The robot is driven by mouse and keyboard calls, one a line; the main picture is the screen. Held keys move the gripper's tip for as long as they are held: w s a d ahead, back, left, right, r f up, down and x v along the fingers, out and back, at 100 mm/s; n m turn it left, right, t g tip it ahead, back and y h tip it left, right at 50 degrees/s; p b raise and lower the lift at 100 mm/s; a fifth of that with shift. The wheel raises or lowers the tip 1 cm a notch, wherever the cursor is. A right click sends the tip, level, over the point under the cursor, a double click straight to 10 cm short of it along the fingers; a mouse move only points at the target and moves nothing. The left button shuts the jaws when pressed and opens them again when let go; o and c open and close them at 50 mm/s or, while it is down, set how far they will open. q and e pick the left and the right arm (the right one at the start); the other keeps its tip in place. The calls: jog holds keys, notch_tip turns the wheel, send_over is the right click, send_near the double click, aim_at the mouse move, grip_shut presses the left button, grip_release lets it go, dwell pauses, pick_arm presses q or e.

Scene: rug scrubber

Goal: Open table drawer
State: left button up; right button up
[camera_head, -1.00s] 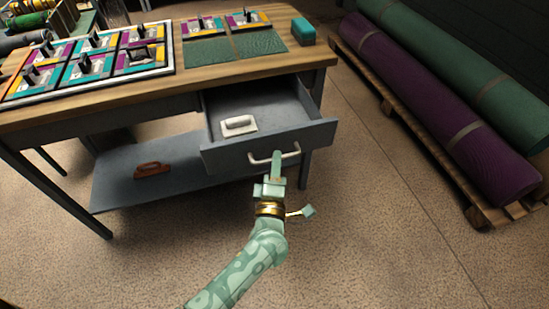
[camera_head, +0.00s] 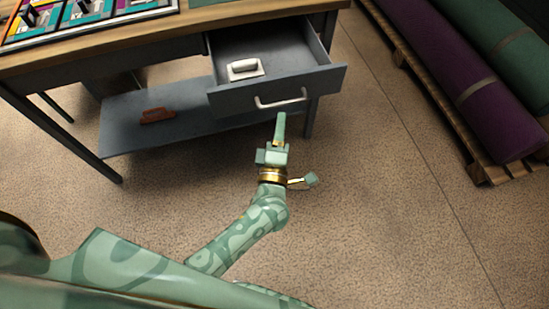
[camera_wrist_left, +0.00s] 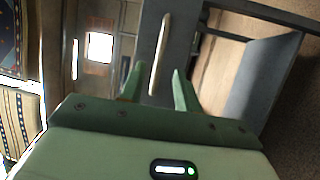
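The grey table drawer (camera_head: 280,86) is pulled out from under the wooden tabletop, and its inside shows. Its pale bar handle (camera_head: 281,99) is on the front panel. A white scrubber-like block (camera_head: 245,69) lies in the drawer. My left gripper (camera_head: 279,122) is just below and in front of the handle, apart from it in the head view. In the left wrist view its two fingers (camera_wrist_left: 158,82) are spread, with the handle (camera_wrist_left: 160,52) ahead between and beyond the tips. Nothing is held. My right gripper is not in view.
The wooden table (camera_head: 150,38) has a lower shelf (camera_head: 190,128) with a brown brush-like object (camera_head: 157,115). Rolled purple (camera_head: 470,80) and green rugs lie on a wooden pallet at the right. The floor in front is clear.

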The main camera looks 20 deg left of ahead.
pick_arm(q)
jog(key=v, duration=1.1)
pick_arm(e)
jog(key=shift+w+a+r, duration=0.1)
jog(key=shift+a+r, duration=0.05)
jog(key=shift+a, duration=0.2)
pick_arm(q)
jog(key=shift+s, duration=0.1)
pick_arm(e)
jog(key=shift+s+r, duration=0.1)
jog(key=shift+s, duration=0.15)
